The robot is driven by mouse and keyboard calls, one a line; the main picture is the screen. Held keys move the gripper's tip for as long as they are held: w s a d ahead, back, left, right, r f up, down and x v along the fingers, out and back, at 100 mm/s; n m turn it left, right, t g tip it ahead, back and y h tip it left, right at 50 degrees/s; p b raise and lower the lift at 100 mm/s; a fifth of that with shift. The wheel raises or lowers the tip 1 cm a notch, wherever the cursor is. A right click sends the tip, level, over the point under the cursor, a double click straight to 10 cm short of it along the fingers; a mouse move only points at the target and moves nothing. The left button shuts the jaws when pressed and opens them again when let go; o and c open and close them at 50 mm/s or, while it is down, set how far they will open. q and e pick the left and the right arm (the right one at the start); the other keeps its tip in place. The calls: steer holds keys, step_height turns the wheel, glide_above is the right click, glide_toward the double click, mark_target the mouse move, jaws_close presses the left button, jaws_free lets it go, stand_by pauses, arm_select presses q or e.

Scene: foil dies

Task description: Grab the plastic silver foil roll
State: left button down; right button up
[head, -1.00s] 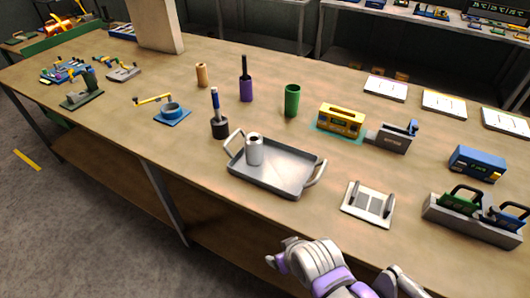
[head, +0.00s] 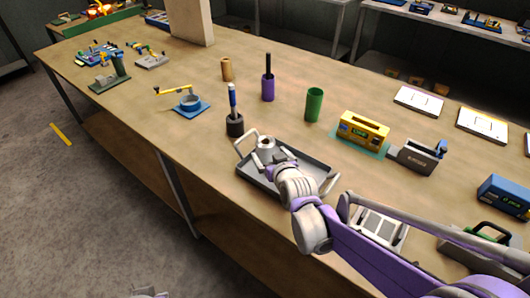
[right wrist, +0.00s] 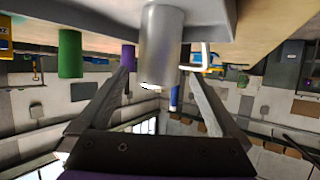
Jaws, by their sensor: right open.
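The silver foil roll (head: 266,143) stands upright in a grey metal tray (head: 241,172) with two handles, at the tray's left side in the head view. My right gripper (head: 271,161) is over the tray at the roll, and its hand partly hides the roll and tray. In the right wrist view, which looks upside down, the shiny roll (right wrist: 161,42) is between the tips of the open fingers (right wrist: 160,76). I see a gap on each side of it there.
A black holder with a blue-handled tool (head: 235,124) stands just left of the tray. A purple holder (head: 268,88) and a green cylinder (head: 314,104) stand behind. A yellow device (head: 362,130) is to the right. The table (head: 205,150) left of the tray is clear.

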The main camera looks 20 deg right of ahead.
steer(key=x, duration=0.6)
steer(key=shift+d, duration=0.1)
steer(key=shift+r, duration=0.1)
steer(key=c, duration=1.6)
